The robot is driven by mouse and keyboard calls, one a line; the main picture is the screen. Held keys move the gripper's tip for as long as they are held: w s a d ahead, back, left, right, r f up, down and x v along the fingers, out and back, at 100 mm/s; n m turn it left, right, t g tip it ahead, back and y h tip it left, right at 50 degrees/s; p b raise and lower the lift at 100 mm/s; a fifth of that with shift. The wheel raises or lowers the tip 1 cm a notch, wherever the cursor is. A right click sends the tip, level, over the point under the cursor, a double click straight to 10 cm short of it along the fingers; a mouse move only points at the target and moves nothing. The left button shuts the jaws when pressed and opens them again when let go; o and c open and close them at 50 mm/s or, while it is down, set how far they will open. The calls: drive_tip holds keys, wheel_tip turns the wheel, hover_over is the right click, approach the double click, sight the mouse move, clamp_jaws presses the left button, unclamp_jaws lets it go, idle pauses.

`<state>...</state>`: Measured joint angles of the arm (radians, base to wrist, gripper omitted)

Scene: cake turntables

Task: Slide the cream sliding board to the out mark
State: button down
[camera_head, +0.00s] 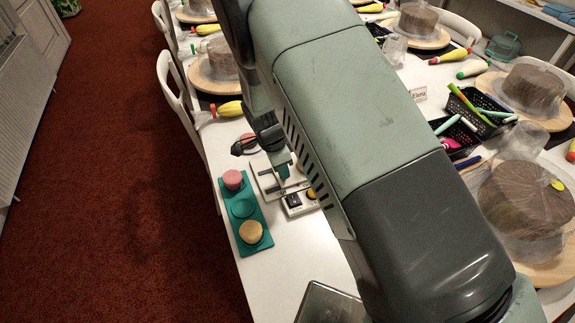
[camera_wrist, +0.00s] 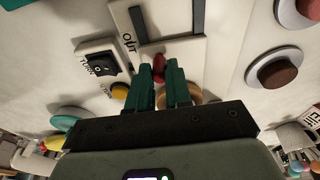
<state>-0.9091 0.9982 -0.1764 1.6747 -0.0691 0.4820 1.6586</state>
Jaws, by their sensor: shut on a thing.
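The cream sliding board (camera_wrist: 190,54) lies on the white table, beside a dark L-shaped strip or slot in the wrist view. In the head view its pale panel (camera_head: 262,180) is partly hidden by my arm. The word OUT, the out mark (camera_wrist: 129,42), is printed just left of the dark strip. My gripper (camera_wrist: 160,70) points at the board with its two green fingers close together on a small red knob (camera_wrist: 158,64). The fingers cover much of the knob, so its join to the board is hidden. In the head view my gripper (camera_head: 281,168) is over the panel.
A switch box (camera_wrist: 99,64) and a yellow button (camera_wrist: 120,91) sit left of the board. A teal tray (camera_head: 240,207) with pink and tan round pieces lies left in the head view. Covered cakes (camera_head: 525,197) on turntables and black pen baskets (camera_head: 470,105) stand to the right.

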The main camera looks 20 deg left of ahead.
drive_tip(key=shift+s+a+r, duration=0.1)
drive_tip(key=shift+s+a, duration=1.85)
drive_tip(key=shift+a, duration=0.1)
drive_tip(key=shift+s+a, duration=0.1)
drive_tip(key=c, duration=1.4)
unclamp_jaws()
drive_tip(key=o, duration=0.4)
drive_tip(key=shift+c, duration=0.2)
wheel_tip(320, 180, up, 7)
drive_tip(key=shift+d, duration=0.2)
